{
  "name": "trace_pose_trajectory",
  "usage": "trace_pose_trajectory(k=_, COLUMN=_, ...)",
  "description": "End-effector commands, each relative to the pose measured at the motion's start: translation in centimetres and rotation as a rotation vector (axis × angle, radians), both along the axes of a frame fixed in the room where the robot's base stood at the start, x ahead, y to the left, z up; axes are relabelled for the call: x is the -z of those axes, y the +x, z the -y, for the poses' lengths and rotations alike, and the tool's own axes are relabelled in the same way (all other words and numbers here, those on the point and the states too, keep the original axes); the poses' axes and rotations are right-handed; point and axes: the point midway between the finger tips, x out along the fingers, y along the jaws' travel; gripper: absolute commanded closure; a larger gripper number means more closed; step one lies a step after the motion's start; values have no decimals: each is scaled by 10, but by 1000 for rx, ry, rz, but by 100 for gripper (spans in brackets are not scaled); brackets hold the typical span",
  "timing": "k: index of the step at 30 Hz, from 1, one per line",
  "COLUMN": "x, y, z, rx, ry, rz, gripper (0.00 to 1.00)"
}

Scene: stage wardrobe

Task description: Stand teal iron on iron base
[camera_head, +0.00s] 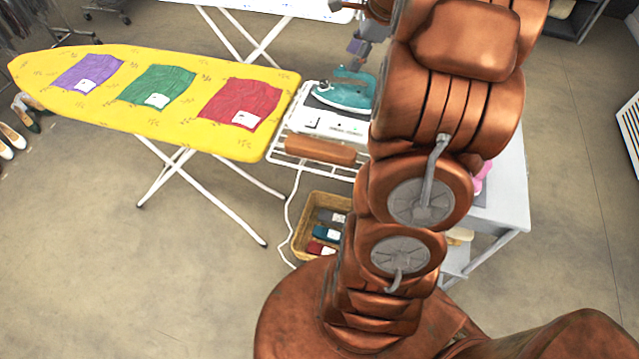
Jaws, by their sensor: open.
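The teal iron (345,92) is right of the yellow ironing board, sole down, with its pointed end to the left. It sits on or just over the white iron base (320,123); I cannot tell how fully it rests there. My gripper (359,46) shows as a small grey part at the top, above and behind the iron in the picture. It is open and apart from the iron's handle. My copper arm hides much of the gripper and the area right of the iron.
The yellow ironing board (185,128) carries purple (88,73), green (157,84) and red (241,103) cloths. A wire rack with a brown roll (320,150) is below the base. A wicker basket (303,240) stands on the floor. A grey table (508,190) is partly behind my arm.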

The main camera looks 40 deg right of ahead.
Motion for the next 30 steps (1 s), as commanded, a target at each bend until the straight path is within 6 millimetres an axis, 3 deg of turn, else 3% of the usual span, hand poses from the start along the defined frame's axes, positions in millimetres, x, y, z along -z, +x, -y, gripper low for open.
trace_pose_trajectory(k=1, x=-4, y=0, z=-32, rx=-113, ry=-23, rz=-12, gripper=51)
trace_pose_trajectory(k=6, x=-8, y=-20, z=-123, rx=-507, ry=-100, rz=-50, gripper=51)
trace_pose_trajectory(k=11, x=-6, y=-57, z=-195, rx=-875, ry=-163, rz=-80, gripper=51)
trace_pose_trajectory(k=15, x=-3, y=-99, z=-244, rx=-1198, ry=-212, rz=-101, gripper=51)
trace_pose_trajectory(k=22, x=8, y=-179, z=-297, rx=-1720, ry=-270, rz=-126, gripper=51)
trace_pose_trajectory(k=27, x=17, y=-228, z=-310, rx=-2028, ry=-296, rz=-137, gripper=51)
trace_pose_trajectory(k=30, x=22, y=-246, z=-312, rx=-2141, ry=-296, rz=-142, gripper=51)
